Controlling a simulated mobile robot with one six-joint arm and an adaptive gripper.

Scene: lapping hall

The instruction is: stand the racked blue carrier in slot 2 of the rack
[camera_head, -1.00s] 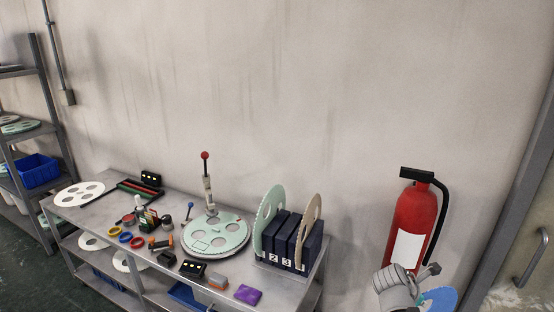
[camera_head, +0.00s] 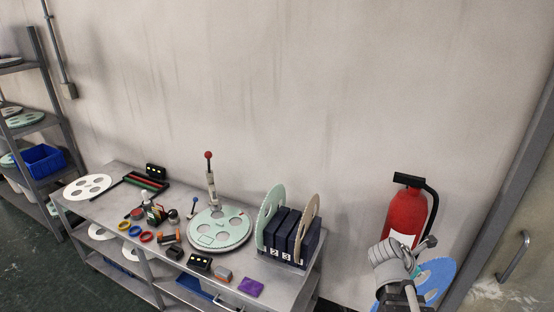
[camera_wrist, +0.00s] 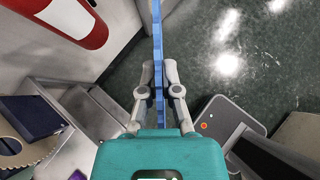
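The blue carrier (camera_head: 436,277) is a thin toothed disc at the lower right of the head view. My gripper (camera_wrist: 158,78) is shut on it, one finger on each face. In the wrist view the blue carrier (camera_wrist: 157,40) shows edge-on as a narrow blue strip between the fingers. The dark blue rack (camera_head: 285,240) stands at the right end of the bench, with labels 2 and 3 showing on its front. A pale green carrier (camera_head: 269,217) stands at its left end and a beige carrier (camera_head: 309,215) at its right. My gripper is to the right of the rack, clear of it.
A red fire extinguisher (camera_head: 405,215) hangs on the wall between the rack and the door, close behind my gripper. The bench (camera_head: 120,204) bears a lapping plate (camera_head: 219,244), a purple block (camera_head: 251,288) and several small items left of the rack.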

